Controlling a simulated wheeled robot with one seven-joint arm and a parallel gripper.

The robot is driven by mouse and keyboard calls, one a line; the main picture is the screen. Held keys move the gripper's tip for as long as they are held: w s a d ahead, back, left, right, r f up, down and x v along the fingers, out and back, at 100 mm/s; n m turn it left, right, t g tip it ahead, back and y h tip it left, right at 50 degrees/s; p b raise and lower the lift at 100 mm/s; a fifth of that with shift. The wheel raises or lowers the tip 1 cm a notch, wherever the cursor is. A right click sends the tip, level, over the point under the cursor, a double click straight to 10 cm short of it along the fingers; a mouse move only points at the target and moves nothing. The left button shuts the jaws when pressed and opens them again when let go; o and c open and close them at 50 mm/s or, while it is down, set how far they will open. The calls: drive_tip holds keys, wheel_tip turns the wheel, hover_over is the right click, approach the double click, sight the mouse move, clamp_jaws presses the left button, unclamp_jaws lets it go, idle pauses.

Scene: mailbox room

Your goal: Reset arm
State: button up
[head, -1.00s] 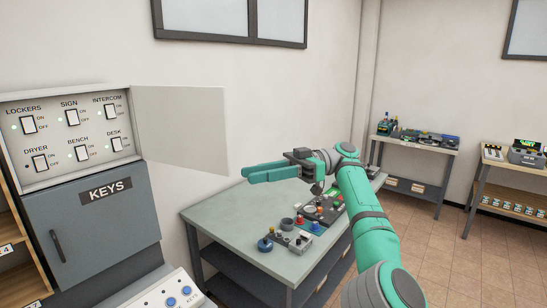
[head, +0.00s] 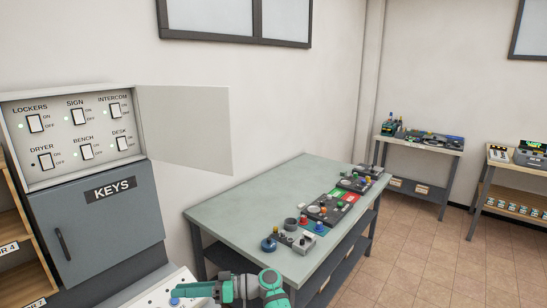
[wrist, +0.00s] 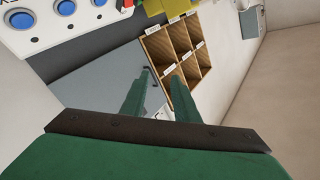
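My gripper (head: 184,293) is at the bottom of the head view, low in front of the white button panel (head: 157,292), and points left. Part of my green arm is cut off by the bottom edge. In the wrist view, the two green fingers of my gripper (wrist: 161,74) stand apart with a gap between them and nothing held. Whether the fingers touch the panel cannot be told.
The grey KEYS cabinet (head: 97,225) is shut. Above it, the switch box (head: 62,160) has its door (head: 185,130) swung open to the right. A workbench (head: 235,215) with several devices stands right of my gripper. The tiled floor (head: 400,265) is clear.

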drive_tip(key=s+a+f+m+t+h, duration=0.1)
drive_tip(key=s+a+f+m+t, duration=0.25)
drive_tip(key=f, duration=0.55)
drive_tip(key=s+a+f+m+t+h, duration=0.1)
drive_tip(key=s+a+f+m+t, duration=0.3)
drive_tip(key=f, duration=0.5)
drive_tip(key=s+d+f+m+t+h, duration=0.6)
drive_tip(key=s+d+f, duration=0.3)
drive_tip(key=s, duration=0.4)
drive_tip(key=s+d+m+t+h, duration=0.2)
drive_tip(key=s+d+h, duration=0.5)
drive_tip(key=s+d, duration=0.9)
drive_tip(key=s+d+r+n+t+h, duration=0.1)
drive_tip(key=s+d+r, duration=0.3)
drive_tip(key=s+r, duration=0.2)
drive_tip(key=s+d+r+n+h, duration=0.1)
drive_tip(key=s+d+r, duration=0.3)
drive_tip(key=r, duration=0.5)
drive_tip(key=s+h, duration=0.1)
drive_tip(key=s, duration=0.1)
drive_tip(key=shift+s+d+r+n+t, duration=0.2)
drive_tip(key=shift+s+r+n+t, duration=0.1)
drive_tip(key=shift+r+n+t, duration=0.1)
